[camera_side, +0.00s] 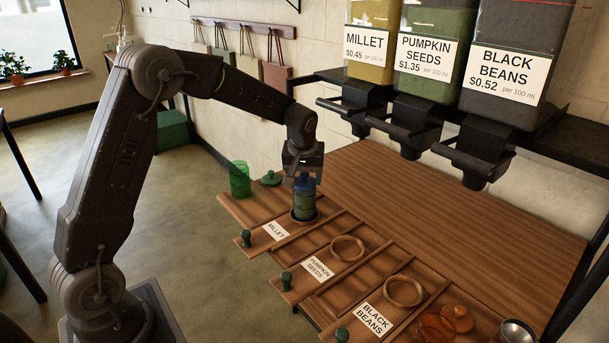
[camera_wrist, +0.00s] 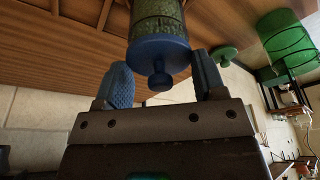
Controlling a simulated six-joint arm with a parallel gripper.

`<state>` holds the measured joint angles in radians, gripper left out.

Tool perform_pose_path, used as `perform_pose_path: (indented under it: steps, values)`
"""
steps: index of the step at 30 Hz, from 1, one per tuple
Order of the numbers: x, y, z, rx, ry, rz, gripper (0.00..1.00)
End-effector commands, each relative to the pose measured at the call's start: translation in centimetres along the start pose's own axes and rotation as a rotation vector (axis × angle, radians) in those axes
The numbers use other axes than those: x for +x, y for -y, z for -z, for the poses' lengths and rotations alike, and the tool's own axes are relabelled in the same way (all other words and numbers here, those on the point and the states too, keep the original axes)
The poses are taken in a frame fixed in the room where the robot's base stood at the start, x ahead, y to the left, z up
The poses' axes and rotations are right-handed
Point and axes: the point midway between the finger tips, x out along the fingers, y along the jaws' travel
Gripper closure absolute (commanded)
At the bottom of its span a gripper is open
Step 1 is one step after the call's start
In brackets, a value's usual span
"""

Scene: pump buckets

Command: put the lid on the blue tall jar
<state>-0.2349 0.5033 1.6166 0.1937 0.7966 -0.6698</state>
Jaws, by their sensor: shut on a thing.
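The tall blue jar (camera_side: 305,204) stands upright in the round holder of the millet row, with greenish contents inside. The blue lid (camera_side: 305,184) with its knob is at the jar's mouth, level and in line with it. In the wrist view, the lid (camera_wrist: 158,52) covers the end of the jar (camera_wrist: 157,18), and I see no gap between them. My gripper (camera_side: 304,177) is above the jar, pointing down. In the wrist view, its two fingers (camera_wrist: 164,76) are on either side of the lid, shut on it. The fingers' contact faces are partly hidden.
A green transparent jar (camera_side: 240,180) and a green lid (camera_side: 270,179) stand left of the blue jar. Empty wooden rings (camera_side: 347,249) sit in the other rows. Orange glassware (camera_side: 437,327) is at front right. Dispensers (camera_side: 402,135) hang at upper right. The back tabletop is clear.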

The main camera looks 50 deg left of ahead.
Motion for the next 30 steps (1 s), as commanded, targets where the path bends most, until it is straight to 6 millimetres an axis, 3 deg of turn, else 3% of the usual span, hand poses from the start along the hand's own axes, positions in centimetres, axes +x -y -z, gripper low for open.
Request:
perform_pose_path:
  steps: [3,4,13,21,30]
  values:
    - [0.0,0.0,0.0,0.000,0.000,0.000,0.62]
    - [0.0,0.0,0.0,0.000,0.000,0.000,0.35]
    - [0.0,0.0,0.0,0.000,0.000,0.000,0.06]
    - [-0.2,0.0,0.1,0.000,-0.001,-0.001,0.06]
    - [-2.2,0.0,0.7,0.000,-0.002,-0.001,0.06]
